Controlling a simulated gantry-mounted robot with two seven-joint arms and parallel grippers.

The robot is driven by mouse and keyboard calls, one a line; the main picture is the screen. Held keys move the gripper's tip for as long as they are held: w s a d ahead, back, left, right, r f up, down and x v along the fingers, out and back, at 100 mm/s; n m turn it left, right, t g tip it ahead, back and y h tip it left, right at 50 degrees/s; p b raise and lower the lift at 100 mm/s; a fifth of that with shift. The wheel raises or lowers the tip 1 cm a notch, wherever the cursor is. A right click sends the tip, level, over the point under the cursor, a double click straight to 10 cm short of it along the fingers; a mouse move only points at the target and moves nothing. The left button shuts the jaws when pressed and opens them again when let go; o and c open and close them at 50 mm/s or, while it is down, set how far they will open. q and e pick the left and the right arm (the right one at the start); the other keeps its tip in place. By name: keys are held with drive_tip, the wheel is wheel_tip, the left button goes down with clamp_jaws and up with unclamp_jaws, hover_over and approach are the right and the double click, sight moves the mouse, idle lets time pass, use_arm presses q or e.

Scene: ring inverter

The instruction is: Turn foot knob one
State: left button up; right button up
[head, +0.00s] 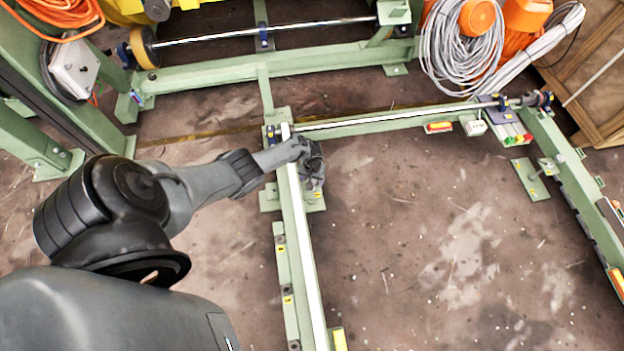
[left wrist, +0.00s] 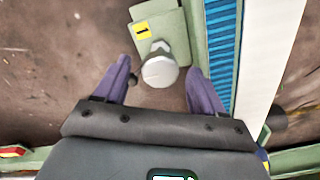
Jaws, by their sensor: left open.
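Foot knob one (left wrist: 159,70) is a grey, rounded knob on a green foot plate (left wrist: 170,18) with a yellow label. In the left wrist view it sits between the purple fingertips of my left gripper (left wrist: 158,66), which is open. I see a gap on each side, and I cannot tell how far the fingers are above the knob. In the head view my left gripper (head: 314,180) points down beside the green rail (head: 297,215), over the foot plate (head: 316,204). There the gripper hides the knob. My right gripper is not in view.
The green rail with its white top strip runs close along the gripper's side. A crossbar (head: 390,121) runs behind it. Another foot (head: 530,180) stands at the right. Coiled grey cables (head: 460,50) hang at the back. The floor between the rails is clear.

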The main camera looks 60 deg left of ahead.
use_arm(q)
drive_tip(key=c, duration=1.1)
drive_tip(key=shift+o, duration=0.2)
drive_tip(key=shift+m, duration=0.3)
